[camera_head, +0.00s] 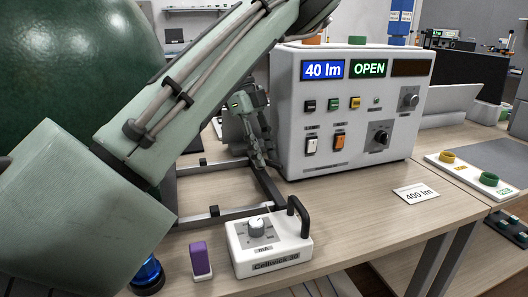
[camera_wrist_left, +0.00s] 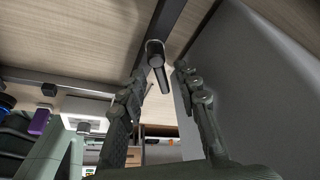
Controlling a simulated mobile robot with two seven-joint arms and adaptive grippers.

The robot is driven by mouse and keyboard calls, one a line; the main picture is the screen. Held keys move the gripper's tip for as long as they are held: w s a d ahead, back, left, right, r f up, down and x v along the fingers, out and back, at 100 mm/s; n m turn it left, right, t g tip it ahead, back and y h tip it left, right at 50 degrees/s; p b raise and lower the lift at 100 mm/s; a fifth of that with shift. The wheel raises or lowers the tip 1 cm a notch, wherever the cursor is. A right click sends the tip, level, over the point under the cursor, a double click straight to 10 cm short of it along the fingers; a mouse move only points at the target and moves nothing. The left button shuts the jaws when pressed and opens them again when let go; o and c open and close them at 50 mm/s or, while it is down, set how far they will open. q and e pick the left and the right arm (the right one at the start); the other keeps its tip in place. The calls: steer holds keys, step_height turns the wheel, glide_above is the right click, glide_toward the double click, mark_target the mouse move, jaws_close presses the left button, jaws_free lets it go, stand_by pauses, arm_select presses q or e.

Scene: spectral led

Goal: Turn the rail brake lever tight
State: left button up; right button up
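The rail brake lever (camera_wrist_left: 157,66) is a short dark cylindrical handle with a round end, mounted by a dark rail (camera_wrist_left: 172,18) on the table in the left wrist view. My left gripper (camera_wrist_left: 162,76) is open, with one finger on each side of the lever. I cannot tell whether either finger touches it. In the head view my left gripper (camera_head: 264,160) points down at the rail frame (camera_head: 268,188), beside the white instrument, and hides the lever there. My right gripper is not in view.
A white instrument (camera_head: 350,75) reading "40 lm" and "OPEN" stands close right of the gripper. A large dark green sphere (camera_head: 80,60) fills the left. In front are a handled control box (camera_head: 270,245) and a purple block (camera_head: 201,260). A "400 lm" card (camera_head: 416,193) lies right.

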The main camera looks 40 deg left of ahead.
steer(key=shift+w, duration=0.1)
arm_select(q)
jaws_close()
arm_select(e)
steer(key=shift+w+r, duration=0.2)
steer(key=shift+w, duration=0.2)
arm_select(q)
steer(key=shift+m, duration=0.4)
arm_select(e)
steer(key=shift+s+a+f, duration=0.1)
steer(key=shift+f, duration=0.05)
arm_select(q)
steer(key=m+g+p, duration=0.1)
steer(key=m, duration=0.1)
steer(key=shift+s+m, duration=0.15)
steer(key=shift+m, duration=0.15)
steer(key=m+g, duration=0.1)
steer(key=m, duration=0.2)
steer(key=shift+s+g+p, duration=0.15)
steer(key=shift+g+p, duration=0.15)
steer(key=shift+p, duration=0.1)
steer(key=shift+m, duration=0.7)
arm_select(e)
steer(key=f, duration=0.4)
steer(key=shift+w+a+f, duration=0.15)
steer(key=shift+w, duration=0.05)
arm_select(q)
steer(key=shift+a+y, duration=0.1)
steer(key=shift+y, duration=0.2)
